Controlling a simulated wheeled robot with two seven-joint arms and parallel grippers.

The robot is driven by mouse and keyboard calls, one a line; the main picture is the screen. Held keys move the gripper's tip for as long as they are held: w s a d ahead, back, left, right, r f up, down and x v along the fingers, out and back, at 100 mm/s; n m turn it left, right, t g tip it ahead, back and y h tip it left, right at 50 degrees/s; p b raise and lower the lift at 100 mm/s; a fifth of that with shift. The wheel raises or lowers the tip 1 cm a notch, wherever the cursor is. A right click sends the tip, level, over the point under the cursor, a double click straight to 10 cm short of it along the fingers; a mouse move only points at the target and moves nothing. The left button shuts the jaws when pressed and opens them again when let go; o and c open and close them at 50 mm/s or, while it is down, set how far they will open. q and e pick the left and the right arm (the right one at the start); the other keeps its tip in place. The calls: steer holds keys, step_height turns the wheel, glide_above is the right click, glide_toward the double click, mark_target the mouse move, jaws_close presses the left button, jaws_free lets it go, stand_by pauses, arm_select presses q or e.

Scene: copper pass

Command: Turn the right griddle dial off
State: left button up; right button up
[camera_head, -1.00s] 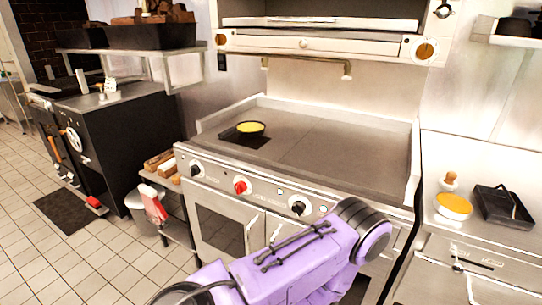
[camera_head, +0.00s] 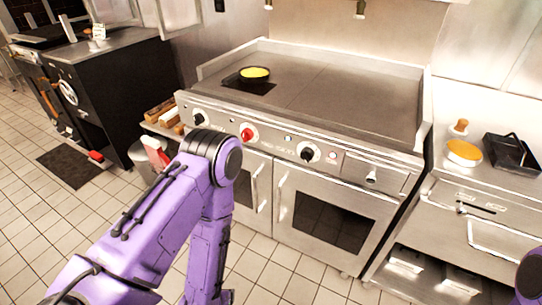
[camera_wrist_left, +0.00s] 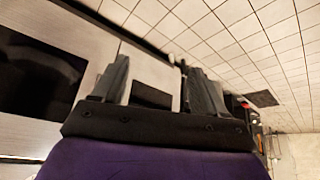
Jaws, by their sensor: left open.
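The griddle (camera_head: 340,98) has a front panel with several dials. The right griddle dial (camera_head: 307,154) is black on a pale round plate; its exact setting is too small to read. A red dial (camera_head: 247,134) is left of it, and another black dial (camera_head: 198,118) is near the panel's left end. My left arm rises in front of the panel's left half and bends down, so its gripper is outside the head view. In the left wrist view my left gripper (camera_wrist_left: 157,85) is open and empty, with the floor and an appliance front beyond. My right gripper is not in view.
Oven doors (camera_head: 328,222) with handles are below the panel. A yellow-filled pan (camera_head: 254,74) sits on the griddle's left. A counter at right holds a yellow-topped bowl (camera_head: 464,153) and a black tray (camera_head: 512,153). Tiled floor is open at left.

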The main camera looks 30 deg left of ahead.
arm_select(q)
steer(key=w+d+r+m+t+h+b, duration=0.1)
steer(key=w+d+r+t, duration=0.15)
steer(key=w, duration=0.75)
steer(key=m+t+h+b, duration=0.2)
steer(key=m+t, duration=0.3)
steer(key=t, duration=0.6)
glide_toward(304, 159)
steer(key=shift+g, duration=0.25)
steer(key=w, duration=0.3)
steer(key=w+p, duration=0.1)
steer(key=w, duration=0.6)
steer(key=shift+d+r, duration=0.15)
steer(key=shift+r, duration=0.15)
steer(key=shift+s, duration=0.1)
steer(key=c, duration=1.1)
